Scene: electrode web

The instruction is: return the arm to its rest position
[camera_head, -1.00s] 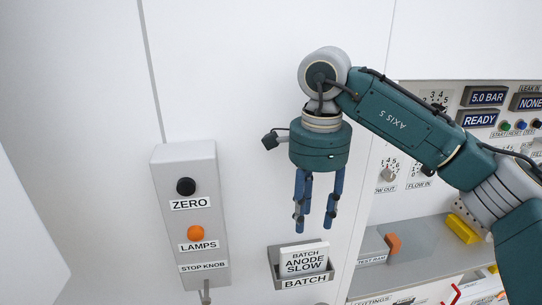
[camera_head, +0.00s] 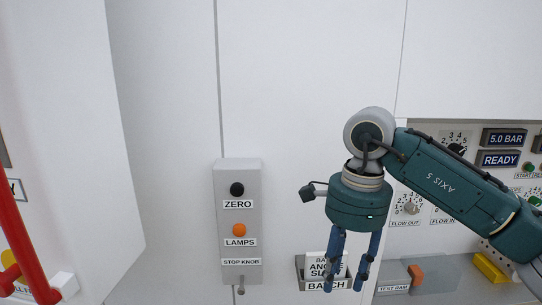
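My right arm comes in from the right edge, a green jointed arm with a round grey wrist. Its gripper (camera_head: 346,284) points down with two blue fingers. The fingers are apart with nothing seen between them. In the view it overlaps the batch card holder (camera_head: 301,272), and partly hides the card (camera_head: 316,262). I cannot tell how far the fingers are from the wall. My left arm and gripper are not in view.
A grey control box (camera_head: 240,186) with a black ZERO button (camera_head: 237,189) and an orange LAMPS button (camera_head: 239,230) is left of the gripper. A panel with dials and displays (camera_head: 503,138) is at right. A red bar (camera_head: 18,235) stands at far left.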

